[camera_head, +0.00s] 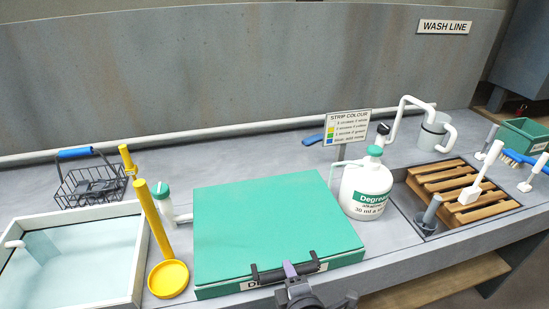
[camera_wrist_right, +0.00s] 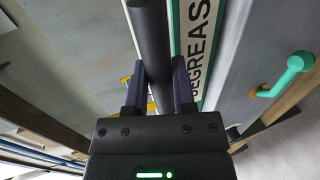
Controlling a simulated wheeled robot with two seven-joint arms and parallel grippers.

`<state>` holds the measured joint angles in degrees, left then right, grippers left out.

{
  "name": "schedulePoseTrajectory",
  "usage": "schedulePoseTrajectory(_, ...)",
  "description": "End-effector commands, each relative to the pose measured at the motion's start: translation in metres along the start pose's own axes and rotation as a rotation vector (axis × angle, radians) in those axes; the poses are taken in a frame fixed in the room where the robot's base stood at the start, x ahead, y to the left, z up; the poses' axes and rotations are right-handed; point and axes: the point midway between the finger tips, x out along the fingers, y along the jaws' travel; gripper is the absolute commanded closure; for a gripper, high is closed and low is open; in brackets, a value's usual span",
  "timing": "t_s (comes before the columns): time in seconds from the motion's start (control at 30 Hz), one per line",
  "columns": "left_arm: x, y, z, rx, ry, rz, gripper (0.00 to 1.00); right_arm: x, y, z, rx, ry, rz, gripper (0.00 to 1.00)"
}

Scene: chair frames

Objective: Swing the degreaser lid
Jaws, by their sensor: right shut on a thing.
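The degreaser lid (camera_head: 265,225) is a flat green panel lying closed on its tank at the front middle of the bench. A black bar handle (camera_head: 308,268) runs along its front edge, and it also shows in the right wrist view (camera_wrist_right: 150,35). My right gripper (camera_head: 289,270) is at the handle, shut on it, with a dark finger on each side of the bar in the right wrist view (camera_wrist_right: 160,80). A white label (camera_wrist_right: 197,45) reading "DEGREAS…" sits beside the bar; in the head view my gripper hides most of it. My left gripper is not in view.
A glass-topped white tank (camera_head: 75,265) and a yellow post with a round dish (camera_head: 168,278) stand left of the lid. A white degreaser jug (camera_head: 366,190) stands close right. A wire basket (camera_head: 92,185) is behind left; a wooden rack (camera_head: 460,190) is at right.

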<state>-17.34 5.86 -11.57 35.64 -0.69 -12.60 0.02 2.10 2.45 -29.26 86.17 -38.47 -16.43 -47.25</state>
Motion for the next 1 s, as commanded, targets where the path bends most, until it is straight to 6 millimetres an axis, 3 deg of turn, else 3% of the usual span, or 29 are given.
schedulePoseTrajectory(0.1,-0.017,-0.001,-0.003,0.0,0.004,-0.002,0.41,-0.003,0.02,0.0,-0.001,0.0,0.008,1.0)
schedulePoseTrajectory(0.63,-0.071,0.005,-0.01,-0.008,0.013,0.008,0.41,-0.011,0.078,0.0,-0.001,0.001,0.009,1.0)
schedulePoseTrajectory(1.0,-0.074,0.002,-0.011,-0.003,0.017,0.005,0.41,-0.011,0.081,0.0,0.0,0.001,0.006,1.0)
